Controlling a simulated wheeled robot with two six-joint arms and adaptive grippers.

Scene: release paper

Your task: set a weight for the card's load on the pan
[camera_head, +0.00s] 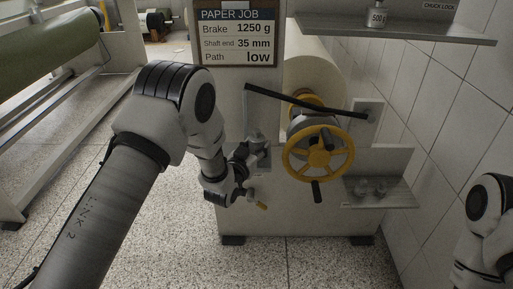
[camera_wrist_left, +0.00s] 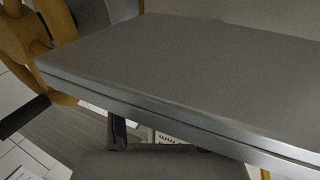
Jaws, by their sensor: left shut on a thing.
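The job card (camera_head: 236,37) hangs at the top and reads Brake 1250 g, Shaft end 35 mm, Path low. My left gripper (camera_head: 250,152) is at the grey machine front, left of the yellow handwheel (camera_head: 318,153), shut on a small grey thing that looks like a weight. A grey plate, perhaps the pan, is close beside it, but I cannot tell whether they touch. A wide grey slab (camera_wrist_left: 190,75) fills the left wrist view. Two small weights (camera_head: 373,188) stand on the lower shelf. A 500 g weight (camera_head: 377,17) stands on the upper shelf. My right gripper is out of view.
A black lever (camera_head: 305,100) slopes across the machine above the handwheel. The paper roll (camera_head: 312,68) is behind it. The upper shelf (camera_head: 420,28) and lower shelf (camera_head: 400,201) jut out at the right. A tiled wall is at the far right. The floor in front is clear.

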